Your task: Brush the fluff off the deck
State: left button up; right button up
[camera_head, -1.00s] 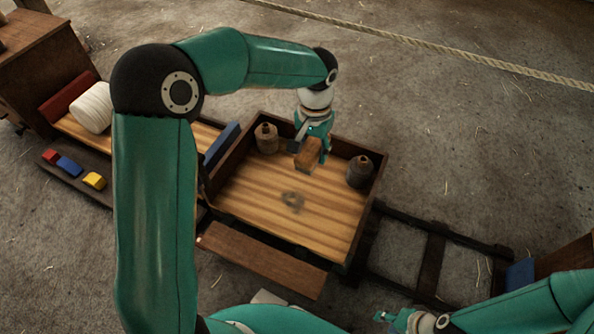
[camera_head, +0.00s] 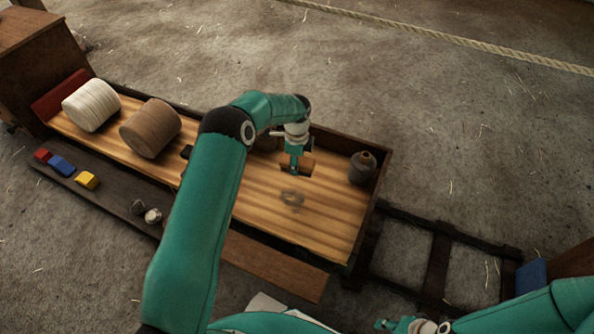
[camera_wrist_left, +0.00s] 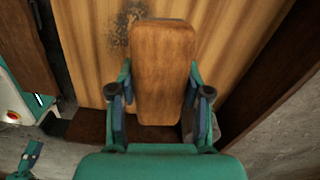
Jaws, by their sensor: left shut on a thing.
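The deck (camera_head: 325,228) is a striped wooden cart bed with a raised dark rim. A grey smudge of fluff (camera_head: 292,199) lies on its right half; it also shows in the left wrist view (camera_wrist_left: 128,18). My left gripper (camera_head: 294,168) is shut on a brown wooden brush block (camera_head: 307,163), above the deck and just beyond the fluff. In the left wrist view the brush block (camera_wrist_left: 162,70) sits between both fingers; its underside is hidden. My right gripper (camera_head: 384,323) is low at the bottom edge, away from the deck, too small to read.
A dark jar (camera_head: 362,168) stands at the deck's right corner. Coloured blocks (camera_head: 62,166) lie on the side ledge. Dark rails (camera_head: 437,258) run off to the right.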

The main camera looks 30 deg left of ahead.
pick_arm(q)
jog(key=f+m, duration=0.1)
jog(key=a+f, duration=0.1)
jog(key=f, duration=0.1)
jog(key=shift+w+a+f+m+b, duration=0.1)
jog(key=shift+w+f+m+b, duration=0.05)
jog(key=shift+f+m+b, duration=0.2)
jog(key=b, duration=0.2)
send_over(294, 186)
jog(key=shift+f, duration=2.65)
jog(key=shift+f+b, duration=1)
jog(key=shift+b, duration=0.1)
